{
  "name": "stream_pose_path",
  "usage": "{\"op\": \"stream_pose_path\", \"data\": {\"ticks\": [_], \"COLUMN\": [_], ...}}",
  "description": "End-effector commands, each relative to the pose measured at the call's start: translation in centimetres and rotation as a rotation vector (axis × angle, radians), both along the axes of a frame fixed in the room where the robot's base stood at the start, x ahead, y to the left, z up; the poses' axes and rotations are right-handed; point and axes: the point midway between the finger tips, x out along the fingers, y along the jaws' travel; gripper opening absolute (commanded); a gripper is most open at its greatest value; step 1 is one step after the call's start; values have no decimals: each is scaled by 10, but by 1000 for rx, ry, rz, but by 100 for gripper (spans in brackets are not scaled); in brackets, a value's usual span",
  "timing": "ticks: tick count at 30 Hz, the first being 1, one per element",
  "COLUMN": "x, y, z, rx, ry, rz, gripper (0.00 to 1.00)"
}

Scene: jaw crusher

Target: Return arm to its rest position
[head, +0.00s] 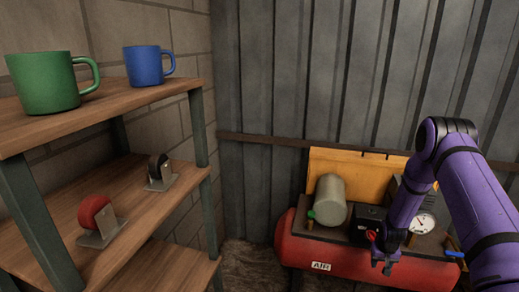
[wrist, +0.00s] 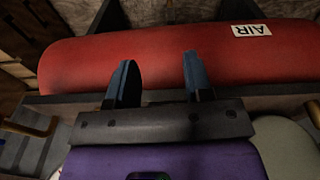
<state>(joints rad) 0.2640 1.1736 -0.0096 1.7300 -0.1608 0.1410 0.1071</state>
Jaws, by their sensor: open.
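My purple arm reaches in from the right in the head view, bent at the elbow. My gripper (head: 385,265) hangs downward in front of the red air compressor (head: 335,262). In the wrist view my gripper (wrist: 155,80) has its two dark blue fingers apart with nothing between them. The compressor's red tank (wrist: 190,55) with its "AIR" label lies beyond the fingers. A pressure gauge (head: 423,224) and a grey cylinder (head: 330,198) sit on top of the compressor, close to my forearm. I cannot tell whether the fingers touch the tank.
A wooden shelf (head: 150,200) stands at the left with a green mug (head: 45,82), a blue mug (head: 148,65), a red caster (head: 97,216) and a black caster (head: 159,170). A corrugated metal wall (head: 290,70) closes the back. Open space lies between shelf and compressor.

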Motion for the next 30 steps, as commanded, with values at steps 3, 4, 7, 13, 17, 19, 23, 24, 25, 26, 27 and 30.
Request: {"op": "stream_pose_path", "data": {"ticks": [3,4,7,13,17,19,23,24,25,26,27,30], "x": [14,16,20,20,12,6,-10,-15,-20,-25,-31,-50], "y": [5,7,13,28,39,45,58,62,64,67,71,81], "z": [58,72,117,204,258,286,335,350,361,371,385,417], "rx": [-11,-12,-18,-27,-32,-34,-36,-38,-38,-38,-39,-39], "ry": [-25,-29,-45,-76,-96,-108,-128,-135,-139,-145,-151,-167], "rz": [10,12,19,36,46,50,61,65,67,69,73,82], "gripper": [47,47,47,47,47,47,47,47,47,47,47,47]}}
